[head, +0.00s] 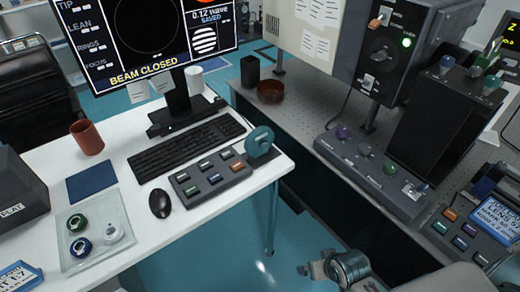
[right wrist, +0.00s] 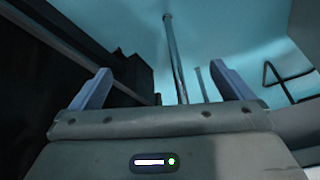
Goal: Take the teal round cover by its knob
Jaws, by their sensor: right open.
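The teal round cover (head: 259,141) stands on edge or tilted near the right edge of the white desk, beside the grey button panel, in the head view. A small knob-like part shows on its face. My right gripper (right wrist: 161,90) is open in the right wrist view, with nothing between its two fingers. Part of my right arm shows at the bottom right of the head view, below and to the right of the cover and off the desk. The cover does not show in the right wrist view. My left gripper is out of view.
The white desk (head: 222,205) holds a button panel (head: 210,174), keyboard (head: 187,146), mouse (head: 160,203), brown cup (head: 87,138) and a clear tray (head: 95,232) with round parts. A perforated optical table (head: 308,112) with instruments stands right, across a gap.

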